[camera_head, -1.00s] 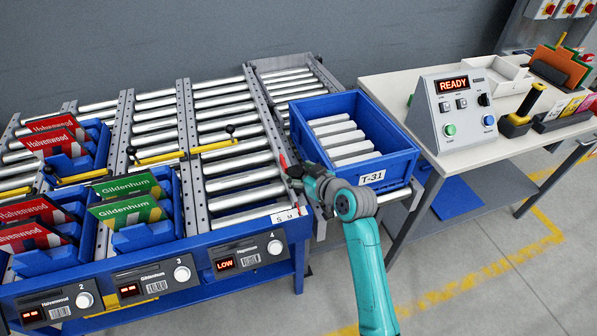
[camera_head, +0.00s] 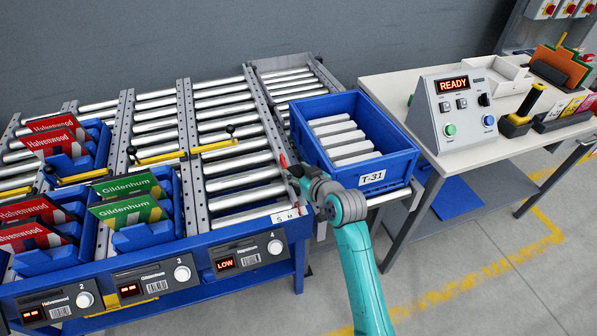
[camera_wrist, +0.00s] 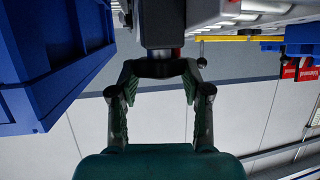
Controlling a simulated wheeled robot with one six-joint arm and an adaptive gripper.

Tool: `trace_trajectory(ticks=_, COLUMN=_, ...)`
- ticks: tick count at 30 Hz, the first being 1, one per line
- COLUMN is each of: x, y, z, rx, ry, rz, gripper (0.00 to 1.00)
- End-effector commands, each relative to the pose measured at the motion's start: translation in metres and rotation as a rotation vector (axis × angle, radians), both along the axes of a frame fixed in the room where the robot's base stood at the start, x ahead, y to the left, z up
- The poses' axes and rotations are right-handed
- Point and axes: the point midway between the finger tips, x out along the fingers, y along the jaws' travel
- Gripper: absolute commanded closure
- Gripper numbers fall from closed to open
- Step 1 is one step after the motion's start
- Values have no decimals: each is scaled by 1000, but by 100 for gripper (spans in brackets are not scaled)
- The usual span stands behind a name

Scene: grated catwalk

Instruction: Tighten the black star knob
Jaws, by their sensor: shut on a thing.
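The black star knob (camera_wrist: 160,68) shows in the wrist view, below a grey block with a thin red band between them. My gripper (camera_wrist: 159,75) is shut on it, one finger on each side. In the head view my gripper (camera_head: 300,178) is at the right side rail of lane 4, left of the blue tote, and hides the knob there. A red marker (camera_head: 283,160) shows just beside the gripper on the rail. The rail end carries a small white scale label (camera_head: 286,216) with letters.
The blue tote (camera_head: 401,160) labelled T-31 stands close right of my gripper, with pale bars inside. The roller lanes (camera_head: 235,165) lie to the left; lane 4's display reads LOW. A table (camera_head: 436,160) with a READY control box (camera_head: 455,108) stands at the right.

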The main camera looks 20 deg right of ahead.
Motion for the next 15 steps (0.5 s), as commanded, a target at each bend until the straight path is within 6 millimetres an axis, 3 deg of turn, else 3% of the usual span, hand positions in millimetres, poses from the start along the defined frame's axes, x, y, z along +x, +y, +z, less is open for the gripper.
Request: trace_trajectory(ticks=15, x=-1, y=2, z=-1, rx=0, ry=0, rz=-154, gripper=87)
